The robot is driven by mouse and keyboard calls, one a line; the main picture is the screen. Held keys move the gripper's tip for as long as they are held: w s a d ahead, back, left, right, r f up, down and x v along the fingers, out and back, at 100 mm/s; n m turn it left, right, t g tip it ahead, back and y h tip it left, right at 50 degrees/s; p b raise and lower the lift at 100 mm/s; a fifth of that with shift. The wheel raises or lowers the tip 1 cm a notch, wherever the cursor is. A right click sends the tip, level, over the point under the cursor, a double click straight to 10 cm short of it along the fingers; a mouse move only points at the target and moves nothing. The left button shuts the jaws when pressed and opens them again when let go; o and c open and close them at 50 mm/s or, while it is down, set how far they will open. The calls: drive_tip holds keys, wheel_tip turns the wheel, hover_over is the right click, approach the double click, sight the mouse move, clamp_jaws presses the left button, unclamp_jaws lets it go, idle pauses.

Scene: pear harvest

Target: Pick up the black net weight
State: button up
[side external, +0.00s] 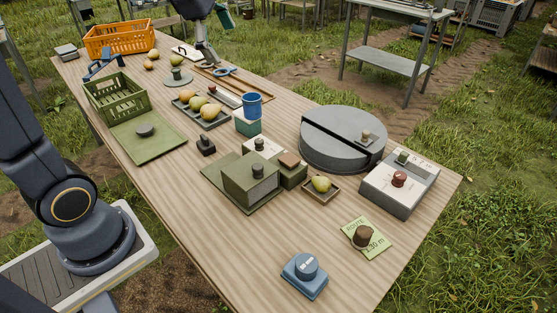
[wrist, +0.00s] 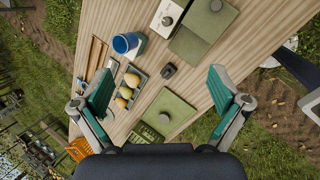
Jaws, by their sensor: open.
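The black net weight (side external: 206,146) is a small dark block with a raised knob. It stands on the bare wooden table, between the green plate and the green box. In the wrist view the weight (wrist: 169,70) shows in the gap between my fingers. My gripper (wrist: 160,82) is open and empty, with its teal fingertips wide apart. It hangs above the table and appears well clear of the weight. In the side view only part of it shows at the top edge.
A tray of pears (side external: 213,119) and a blue cup (side external: 252,106) stand near the weight. The green plate (side external: 168,141) with a grey knob lies to its left, the green box (side external: 250,182) to its right. A large grey drum (side external: 342,133) stands further right. Bare wood surrounds the weight.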

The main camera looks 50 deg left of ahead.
drive_tip(key=w+a+f+n+g, duration=0.2)
drive_tip(key=w+a+f+n, duration=0.4)
drive_tip(key=a, duration=0.3)
drive_tip(key=n+g, duration=0.3)
drive_tip(key=n, duration=0.1)
hover_over(204, 136)
wheel_tip(204, 136, down, 20)
drive_tip(key=f, duration=0.9)
drive_tip(key=shift+s+f, duration=0.2)
drive_tip(key=shift+f, duration=0.2)
drive_tip(key=shift+w+d+f, duration=0.1)
drive_tip(key=shift+f, duration=3)
drive_tip(key=c, duration=1.5)
drive_tip(key=shift+r, duration=0.2)
